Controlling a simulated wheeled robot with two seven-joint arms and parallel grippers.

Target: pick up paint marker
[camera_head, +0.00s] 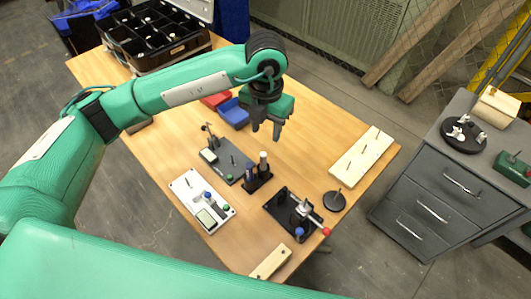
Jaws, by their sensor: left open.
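My left gripper (266,129) hangs above the middle of the wooden table (160,125), fingers pointing down, open and empty. Below it, a small black holder (257,184) carries upright cylinders. The taller one, with a pale top (263,158), may be the paint marker; it is too small to be certain. A shorter dark cylinder (249,168) stands beside it. The gripper appears apart from both. My right gripper is not in view.
A dark grey fixture (228,166), a white board with a meter (190,187) and a black clamp fixture with a red knob (290,212) stand close by. Red and blue bins (234,114) lie behind. A pale wooden block with pegs (361,157) is right.

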